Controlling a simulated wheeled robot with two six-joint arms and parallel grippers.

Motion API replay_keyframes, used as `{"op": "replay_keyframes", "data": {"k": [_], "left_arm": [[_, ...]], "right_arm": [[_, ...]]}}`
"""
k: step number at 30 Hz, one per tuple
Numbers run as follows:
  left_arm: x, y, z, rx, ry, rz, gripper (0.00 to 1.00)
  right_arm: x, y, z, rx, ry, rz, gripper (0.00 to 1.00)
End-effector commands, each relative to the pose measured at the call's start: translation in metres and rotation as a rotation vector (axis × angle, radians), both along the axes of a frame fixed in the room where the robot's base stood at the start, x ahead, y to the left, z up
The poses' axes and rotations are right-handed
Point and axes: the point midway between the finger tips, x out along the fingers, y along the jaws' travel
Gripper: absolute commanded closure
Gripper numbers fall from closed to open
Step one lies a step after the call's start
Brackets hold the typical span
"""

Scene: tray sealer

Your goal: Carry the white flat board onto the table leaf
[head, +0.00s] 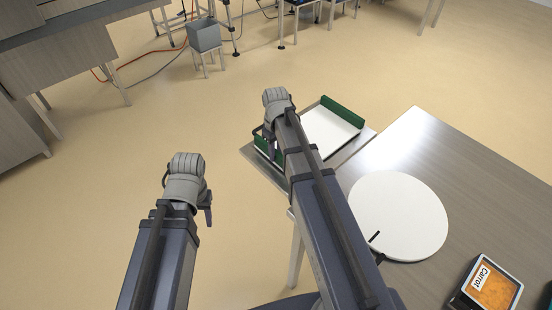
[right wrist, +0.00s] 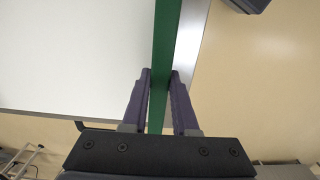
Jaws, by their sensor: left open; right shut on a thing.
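The white flat board (head: 328,131) has green raised bars along two opposite sides. In the head view it lies over the grey table leaf (head: 366,138), whose edges show around it. Whether it rests on the leaf or hangs just above it, I cannot tell. My right gripper (head: 268,138) is at the board's near-left side; in the right wrist view its fingers (right wrist: 159,100) are shut on the green bar (right wrist: 165,55), one on each side. The white board face (right wrist: 80,60) fills the left there. My left gripper (head: 207,207) is open and apart from the board, over the floor, its fingers mostly hidden.
The wooden table (head: 440,150) adjoins the leaf on the right. It carries a white round disc (head: 400,215) and a box labelled Carrot (head: 489,286). A grey bin (head: 204,36) on a stool and a wooden counter (head: 60,65) stand farther off. Open floor lies to the left.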

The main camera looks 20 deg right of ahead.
Motion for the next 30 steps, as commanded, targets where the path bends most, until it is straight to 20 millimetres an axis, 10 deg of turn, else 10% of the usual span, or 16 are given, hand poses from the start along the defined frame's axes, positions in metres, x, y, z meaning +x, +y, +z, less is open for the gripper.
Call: {"op": "replay_keyframes", "data": {"k": [14, 15, 21, 30], "left_arm": [[0.0, 0.0001, -0.0122, 0.0, 0.0, 0.0, 0.5], [0.0, 0.0, -0.0105, 0.0, 0.0, 0.0, 0.5], [0.0, 0.0, -0.0103, 0.0, 0.0, 0.0, 0.5], [0.0, 0.0, -0.0098, 0.0, 0.0, 0.0, 0.5]], "right_arm": [[0.0001, -0.0003, -0.0122, -0.002, -0.001, 0.0, 1.0], [0.0, -0.0001, -0.0104, 0.0, 0.0, 0.0, 0.68], [0.0, -0.0001, -0.0103, 0.0, 0.0, 0.0, 0.46], [0.0, -0.0001, -0.0098, 0.0, 0.0, 0.0, 0.43]]}}
